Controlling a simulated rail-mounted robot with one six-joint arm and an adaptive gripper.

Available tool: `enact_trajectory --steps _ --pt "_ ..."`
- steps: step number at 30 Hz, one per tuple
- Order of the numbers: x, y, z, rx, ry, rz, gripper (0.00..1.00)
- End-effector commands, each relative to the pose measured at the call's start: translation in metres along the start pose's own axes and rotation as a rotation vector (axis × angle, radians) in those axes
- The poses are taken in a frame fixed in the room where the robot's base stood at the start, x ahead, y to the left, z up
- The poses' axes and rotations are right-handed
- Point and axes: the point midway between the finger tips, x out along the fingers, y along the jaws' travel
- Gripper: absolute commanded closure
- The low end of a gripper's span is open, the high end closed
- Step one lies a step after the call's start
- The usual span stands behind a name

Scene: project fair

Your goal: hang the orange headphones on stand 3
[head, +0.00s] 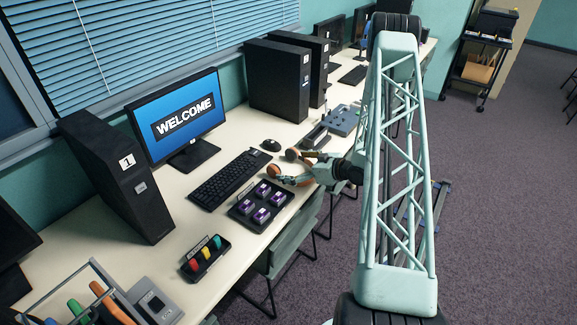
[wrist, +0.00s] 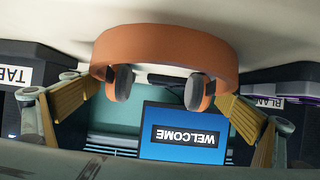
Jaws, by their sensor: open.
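The orange headphones (wrist: 165,48) are at the desk top in the wrist view, which is upside down. Their band arches across and two dark ear cups hang toward the monitor. In the head view, orange parts of them (head: 274,170) show by the keyboard's right end, partly hidden by my gripper. My gripper (head: 297,168) is open, and in the wrist view its two yellow-padded fingers (wrist: 160,98) stand on either side of the headphones. I cannot tell whether they touch. I cannot make out a stand marked 3.
A WELCOME monitor (head: 181,118), keyboard (head: 230,178), purple-key pad (head: 238,206) and mouse (head: 271,145) surround the spot. Tower 1 (head: 118,175) stands left; more black towers (head: 278,82) stand behind. A coloured-piece tray (head: 205,258) and tool rack (head: 72,285) are in front.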

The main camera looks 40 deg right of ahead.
Motion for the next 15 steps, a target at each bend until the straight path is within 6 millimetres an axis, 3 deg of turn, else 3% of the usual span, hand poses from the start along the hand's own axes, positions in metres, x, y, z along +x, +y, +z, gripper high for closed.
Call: enact_trajectory --steps 15 --pt "-0.064 0.002 0.002 0.0 0.001 0.002 0.0"
